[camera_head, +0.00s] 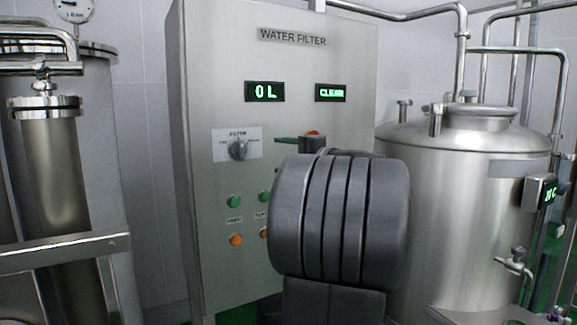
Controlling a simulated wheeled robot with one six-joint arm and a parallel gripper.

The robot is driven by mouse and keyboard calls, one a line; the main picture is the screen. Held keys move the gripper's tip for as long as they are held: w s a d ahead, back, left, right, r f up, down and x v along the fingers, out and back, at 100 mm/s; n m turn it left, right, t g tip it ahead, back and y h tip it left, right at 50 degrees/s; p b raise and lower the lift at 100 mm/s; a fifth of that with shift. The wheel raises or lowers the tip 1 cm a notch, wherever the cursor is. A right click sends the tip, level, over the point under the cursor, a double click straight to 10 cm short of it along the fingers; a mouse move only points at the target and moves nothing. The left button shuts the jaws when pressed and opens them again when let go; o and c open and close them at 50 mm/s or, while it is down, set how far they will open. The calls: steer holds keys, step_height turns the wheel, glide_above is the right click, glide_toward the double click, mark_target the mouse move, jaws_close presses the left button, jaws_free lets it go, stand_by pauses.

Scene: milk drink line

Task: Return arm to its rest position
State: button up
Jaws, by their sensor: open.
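My arm's thick dark grey ribbed link fills the lower middle of the head view, in front of the water filter cabinet (215,70). A small part of my gripper (294,140) shows above and behind that link, pointing left in front of the cabinet's panel beside a red button (313,132). Most of the gripper is hidden by the link. It is open, and nothing is seen in it. My arm is raised and bent in front of the panel.
The cabinet has a "0 L" display (265,91), a "CLEAR" display (331,92), a filter knob (238,149), and green and orange buttons. A steel tank (455,215) with a tap (514,264) stands close at right. A filter housing (55,170) with pipes stands at left.

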mark_target(244, 150)
steer(key=p+x, duration=0.2)
steer(key=x, duration=1.1)
steer(key=shift+w+a+p, duration=0.25)
steer(key=shift+a+p, duration=0.05)
steer(key=shift+p, duration=0.1)
steer(key=shift+d, duration=0.15)
